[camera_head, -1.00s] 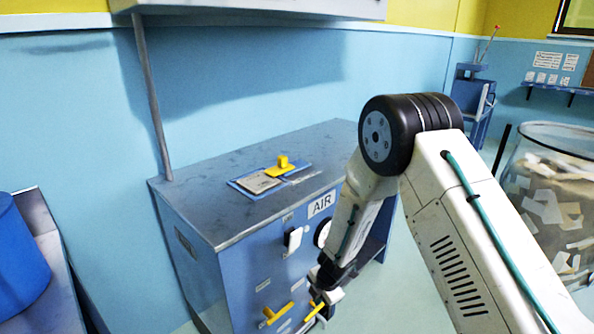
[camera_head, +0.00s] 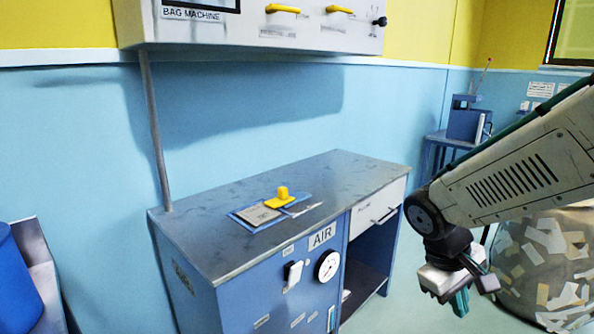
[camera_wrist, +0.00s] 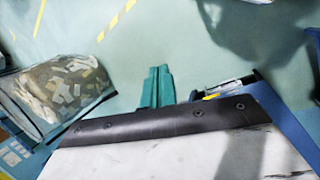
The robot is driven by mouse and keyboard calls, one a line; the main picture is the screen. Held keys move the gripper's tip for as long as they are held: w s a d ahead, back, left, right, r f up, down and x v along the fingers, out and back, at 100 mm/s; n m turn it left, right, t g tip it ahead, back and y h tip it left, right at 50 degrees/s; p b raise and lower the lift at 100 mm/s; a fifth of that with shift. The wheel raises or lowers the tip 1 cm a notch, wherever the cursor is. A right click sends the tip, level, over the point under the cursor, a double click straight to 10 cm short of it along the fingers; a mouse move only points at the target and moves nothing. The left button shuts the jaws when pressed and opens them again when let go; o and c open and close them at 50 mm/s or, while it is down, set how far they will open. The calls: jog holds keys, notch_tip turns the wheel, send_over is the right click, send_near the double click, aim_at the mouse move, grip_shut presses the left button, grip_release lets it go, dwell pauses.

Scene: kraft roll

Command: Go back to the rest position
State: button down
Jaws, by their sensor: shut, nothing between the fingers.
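My gripper (camera_head: 460,301) is at the lower right of the head view, its teal fingers pointing down. It is in the air, right of the blue cabinet (camera_head: 232,305) and in front of the clear bin of paper scraps (camera_head: 540,262). In the wrist view the two teal fingers (camera_wrist: 157,88) lie together with nothing between them. The green floor shows beyond their tips.
The cabinet's grey top (camera_head: 340,180) carries a flat pad with a yellow-handled block (camera_head: 281,198). The bag machine panel (camera_head: 260,28) hangs above. A blue drum (camera_head: 18,285) stands at left. A blue stand (camera_head: 465,125) is at the back right.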

jog(key=s+a+r+m+t+y, duration=0.1)
jog(key=s+r+m+y, duration=0.1)
jog(key=s+r, duration=0.2)
jog(key=s+a+r+m+t+y, duration=0.1)
jog(key=s+r, duration=0.4)
jog(key=s, duration=0.6)
jog(key=shift+a+m+y, duration=0.3)
jog(key=shift+m+y, duration=0.4)
jog(key=shift+m, duration=0.1)
